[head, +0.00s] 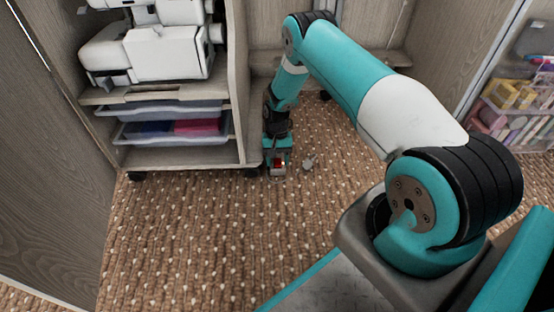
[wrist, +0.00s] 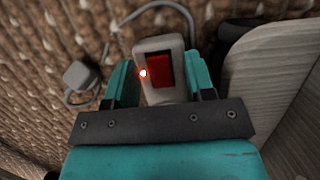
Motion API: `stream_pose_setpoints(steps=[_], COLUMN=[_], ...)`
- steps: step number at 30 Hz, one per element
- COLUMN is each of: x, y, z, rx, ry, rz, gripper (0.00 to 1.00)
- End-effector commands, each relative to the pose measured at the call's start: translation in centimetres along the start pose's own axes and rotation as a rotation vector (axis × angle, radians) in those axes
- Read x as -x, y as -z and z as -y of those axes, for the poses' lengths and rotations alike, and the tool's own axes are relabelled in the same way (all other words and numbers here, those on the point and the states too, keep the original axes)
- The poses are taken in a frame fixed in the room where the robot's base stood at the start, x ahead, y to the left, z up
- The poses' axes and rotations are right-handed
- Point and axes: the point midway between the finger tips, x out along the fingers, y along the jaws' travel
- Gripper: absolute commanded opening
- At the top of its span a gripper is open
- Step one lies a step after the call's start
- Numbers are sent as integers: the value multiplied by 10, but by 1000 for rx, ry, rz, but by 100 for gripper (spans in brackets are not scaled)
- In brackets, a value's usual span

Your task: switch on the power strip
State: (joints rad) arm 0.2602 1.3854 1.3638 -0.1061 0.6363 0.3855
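The power strip (wrist: 173,46) is a pale block on the carpet, seen end-on in the wrist view. It has a red rocker switch (wrist: 160,71) in a dark frame, with a small bright red-white glow (wrist: 143,73) at its left edge. My gripper (wrist: 160,66) is open, with one teal finger on each side of the switch end. I cannot tell whether the fingers touch the strip. Most of the strip is hidden there.
A grey plug (wrist: 81,75) with a cable lies left of the strip; it also shows in the head view (head: 309,162). A wheeled cabinet (head: 180,157) with a sewing machine (head: 165,53) stands close left of my gripper. Open carpet (head: 200,240) lies in front.

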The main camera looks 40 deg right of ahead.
Motion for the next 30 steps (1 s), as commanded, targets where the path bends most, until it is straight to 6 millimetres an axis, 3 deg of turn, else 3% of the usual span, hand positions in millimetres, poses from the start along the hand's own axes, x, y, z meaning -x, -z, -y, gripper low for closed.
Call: stream_pose_setpoints(steps=[7,11,24,30], x=[1,12,119,156], y=[0,0,-1,0], z=[-1,-1,0,0], rx=[-1,-2,-1,-1], ry=[0,0,1,0], rz=[-1,-2,-4,-1], gripper=[49,49,49,49])
